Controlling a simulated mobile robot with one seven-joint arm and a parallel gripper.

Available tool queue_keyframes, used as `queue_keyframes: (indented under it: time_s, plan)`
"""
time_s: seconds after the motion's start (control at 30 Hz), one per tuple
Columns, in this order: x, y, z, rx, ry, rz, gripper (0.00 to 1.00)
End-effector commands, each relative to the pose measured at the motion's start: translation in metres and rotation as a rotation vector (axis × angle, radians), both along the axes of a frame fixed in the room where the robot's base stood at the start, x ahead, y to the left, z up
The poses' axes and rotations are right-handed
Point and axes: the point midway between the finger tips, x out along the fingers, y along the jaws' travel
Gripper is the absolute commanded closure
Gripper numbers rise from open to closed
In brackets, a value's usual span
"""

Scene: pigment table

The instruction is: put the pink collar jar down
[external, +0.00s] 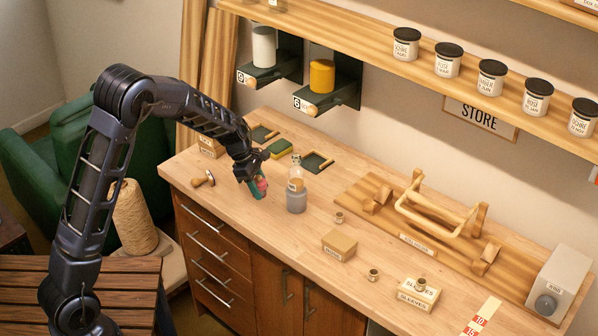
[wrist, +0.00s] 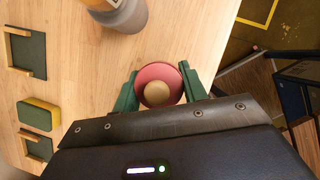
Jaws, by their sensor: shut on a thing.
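The pink collar jar (external: 263,184) is between my gripper's green fingers, seen from above in the wrist view as a pink disc (wrist: 172,76) with a tan knob in its middle. My gripper (external: 258,189) is shut on it, one finger on each side, as the wrist view (wrist: 158,90) also shows. The jar is over the front left part of the wooden table (external: 225,210). Its lower part is mostly hidden by the fingers and I cannot tell whether it touches the tabletop.
A bottle in a grey holder (external: 297,202) stands close to the right of my gripper. A wooden-handled stamp (external: 203,180) lies to the left. A green and yellow sponge (external: 281,149) and dark trays (external: 318,162) lie behind. A small cardboard box (external: 339,244) is farther right.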

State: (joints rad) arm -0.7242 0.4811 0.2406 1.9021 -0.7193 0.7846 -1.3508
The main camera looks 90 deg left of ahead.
Motion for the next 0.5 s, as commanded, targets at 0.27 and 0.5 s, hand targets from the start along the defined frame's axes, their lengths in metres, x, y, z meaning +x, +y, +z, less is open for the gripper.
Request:
queue_keyframes:
  time_s: [0.27,0.5]
  plan:
    - [0.0,0.0,-0.017,-0.001,0.0,0.001,0.84]
    - [0.0,0.001,-0.048,0.0,0.0,0.001,0.84]
